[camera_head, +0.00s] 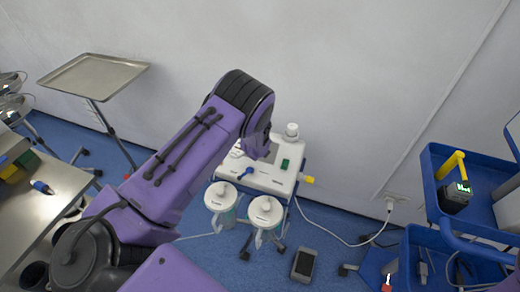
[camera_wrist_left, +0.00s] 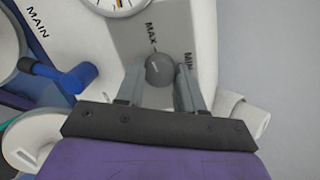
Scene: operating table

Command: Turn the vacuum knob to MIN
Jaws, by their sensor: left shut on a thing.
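The vacuum knob (camera_wrist_left: 159,70) is a round grey knob on the grey panel of the white suction unit (camera_head: 262,176). In the left wrist view MAX is printed above it and slightly left, MIN to its right. My left gripper (camera_wrist_left: 160,80) has one finger on each side of the knob and is shut on it. In the head view my purple left arm reaches over the unit and hides the knob and the gripper. Part of a round gauge (camera_wrist_left: 120,3) shows at the top of the wrist view. My right gripper is not in view.
Two lidded canisters, left (camera_head: 220,197) and right (camera_head: 266,212), hang at the unit's front. A blue connector (camera_wrist_left: 62,74) sticks out near the MAIN label. A tray stand (camera_head: 95,75) is at left, a blue cart (camera_head: 440,165) at right. Bare wall lies behind the unit.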

